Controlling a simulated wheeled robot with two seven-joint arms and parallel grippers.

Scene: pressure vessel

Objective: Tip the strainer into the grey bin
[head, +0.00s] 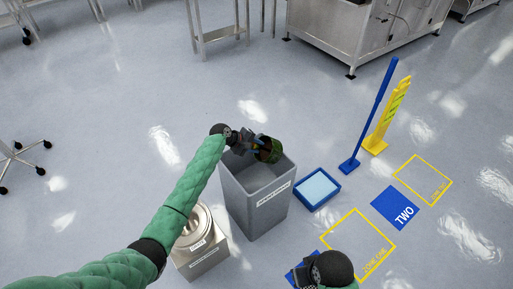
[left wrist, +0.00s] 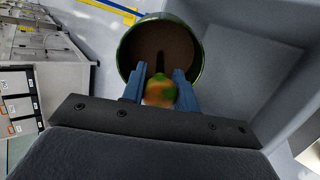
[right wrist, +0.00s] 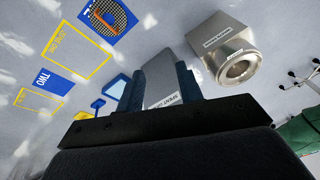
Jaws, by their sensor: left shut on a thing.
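My left gripper (left wrist: 159,92) is shut on the orange-and-green handle (left wrist: 160,91) of a round, green-rimmed vessel, which I take to be the strainer (left wrist: 122,56). Its inside looks brown; I cannot tell whether that is contents or its wall. In the head view the strainer (head: 269,150) hangs over the back of the grey bin's mouth and looks tilted. The grey bin (head: 256,203) stands upright on the floor with a white label; its inside is partly hidden. My right gripper (right wrist: 158,88) is open and empty, away from the bin.
A steel box with a round top (head: 202,250) stands left of the bin. A blue tray (head: 317,188), blue post (head: 371,115) and yellow sign (head: 388,115) stand right. A meshed round thing with an orange part (right wrist: 108,18) lies on a blue floor square.

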